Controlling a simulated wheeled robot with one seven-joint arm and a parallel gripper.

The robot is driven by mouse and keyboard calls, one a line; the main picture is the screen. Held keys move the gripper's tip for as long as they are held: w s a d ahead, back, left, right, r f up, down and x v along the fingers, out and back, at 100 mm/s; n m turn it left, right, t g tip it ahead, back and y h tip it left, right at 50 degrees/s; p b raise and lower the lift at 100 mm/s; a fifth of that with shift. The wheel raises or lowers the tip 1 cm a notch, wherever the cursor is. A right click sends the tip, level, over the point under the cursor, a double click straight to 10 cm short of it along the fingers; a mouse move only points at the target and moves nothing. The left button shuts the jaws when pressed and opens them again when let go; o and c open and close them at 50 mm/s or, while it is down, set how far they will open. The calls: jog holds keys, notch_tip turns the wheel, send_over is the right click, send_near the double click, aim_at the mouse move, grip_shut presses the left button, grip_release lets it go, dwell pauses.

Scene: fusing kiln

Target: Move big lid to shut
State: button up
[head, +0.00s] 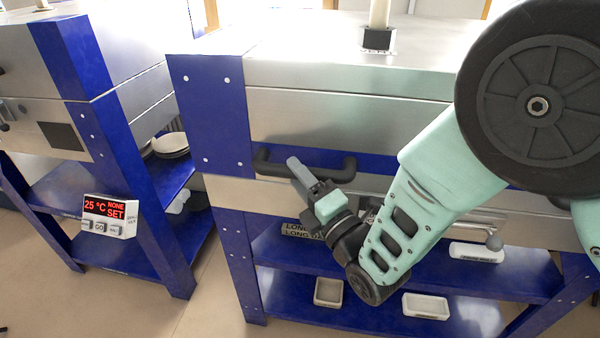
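The big lid (350,115) is the wide brushed-metal upper part of the large kiln in the head view. It lies level above the kiln's metal lower body (232,190), with a blue band between them. I cannot tell whether it is fully down. A dark bar handle (268,165) runs along the front in that band. My gripper (297,170) is at the handle's left half, with a grey finger in front of the bar. The other finger is hidden, so I cannot tell whether it grips the bar or only stands beside it.
A second kiln (40,110) on a blue stand is at the left. A control box (110,215) shows a red "25 °C NONE SET". Small white trays (426,306) sit on the blue shelves (360,318) below. Bare floor (205,300) lies between the stands.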

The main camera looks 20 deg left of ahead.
jog(key=shift+r, duration=0.15)
dwell(0.4)
jog(key=b+v, duration=0.8)
jog(key=v, duration=0.9)
jog(key=shift+d, duration=0.1)
